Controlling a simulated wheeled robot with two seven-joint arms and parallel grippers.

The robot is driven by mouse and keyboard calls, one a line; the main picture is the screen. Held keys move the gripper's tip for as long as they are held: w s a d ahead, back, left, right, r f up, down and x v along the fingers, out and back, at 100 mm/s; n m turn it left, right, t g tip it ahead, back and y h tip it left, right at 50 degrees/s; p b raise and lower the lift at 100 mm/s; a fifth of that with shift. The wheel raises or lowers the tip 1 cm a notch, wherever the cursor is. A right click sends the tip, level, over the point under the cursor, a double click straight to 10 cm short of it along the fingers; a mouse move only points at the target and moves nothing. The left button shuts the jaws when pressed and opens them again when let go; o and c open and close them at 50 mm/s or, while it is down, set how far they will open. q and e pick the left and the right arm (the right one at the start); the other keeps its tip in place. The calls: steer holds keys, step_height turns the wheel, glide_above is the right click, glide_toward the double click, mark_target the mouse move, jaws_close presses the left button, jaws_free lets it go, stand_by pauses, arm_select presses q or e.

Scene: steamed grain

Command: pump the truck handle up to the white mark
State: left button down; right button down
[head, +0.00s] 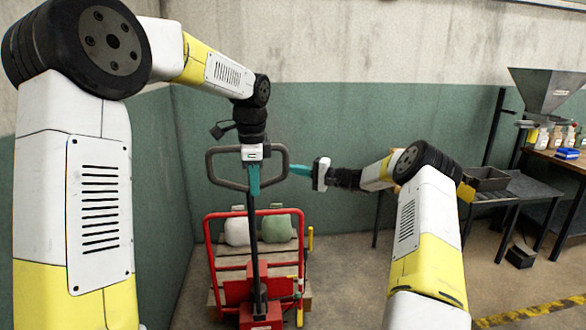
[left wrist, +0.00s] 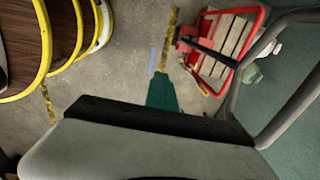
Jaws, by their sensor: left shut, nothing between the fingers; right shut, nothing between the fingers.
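The truck handle (head: 211,168) is a dark grey loop on a long black shaft, standing roughly upright over the red pallet truck (head: 262,319). In the left wrist view the handle (left wrist: 292,112) runs along the right side. My left gripper (head: 253,192) points down, shut and empty, overlapping the middle of the loop; I cannot tell whether it touches. Its teal fingers also show in the left wrist view (left wrist: 160,78). My right gripper (head: 293,169) is shut and empty, pointing left, its tips close to the loop's right side. I cannot make out the white mark.
A white jug (head: 237,232) and a green jug (head: 277,229) stand on a wooden pallet behind the red frame (head: 208,252). Green-and-grey walls close in behind and at left. A dark bench (head: 528,186) and a hopper (head: 546,92) stand at right.

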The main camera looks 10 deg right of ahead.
steer(key=shift+s+a, duration=0.1)
steer(key=shift+a, duration=0.15)
arm_select(q)
steer(key=c, duration=1.2)
jaws_free()
steer(key=shift+c, duration=0.2)
steer(key=shift+r, duration=0.1)
